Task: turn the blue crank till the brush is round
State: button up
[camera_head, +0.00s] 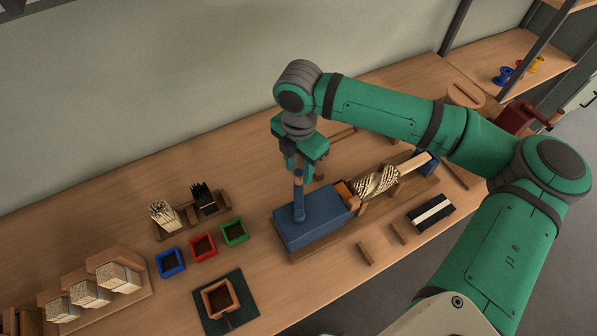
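The blue crank (299,203) stands up from the blue housing (304,230) on the bench, with a brown grip at its top. My gripper (299,172) is at that grip, fingers pointing down. From this angle I cannot tell whether they are closed on it or only around it. The brush (375,182) lies right of the housing, between an orange-brown block (348,194) and a pale wooden rod (414,162). Its cream and dark bristles show as slanted, twisted bands.
Red (203,247), green (235,233) and blue (171,262) bins stand left of the housing. An open brown box (220,298) sits on a dark mat. Bristle bundles (165,216) stand behind the bins. A black-and-white block (431,210) lies near the front edge.

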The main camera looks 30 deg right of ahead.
aim_at(299, 195)
jog(key=shift+f, duration=1.25)
jog(key=shift+c, duration=0.4)
grip_shut()
jog(key=shift+a, duration=0.15)
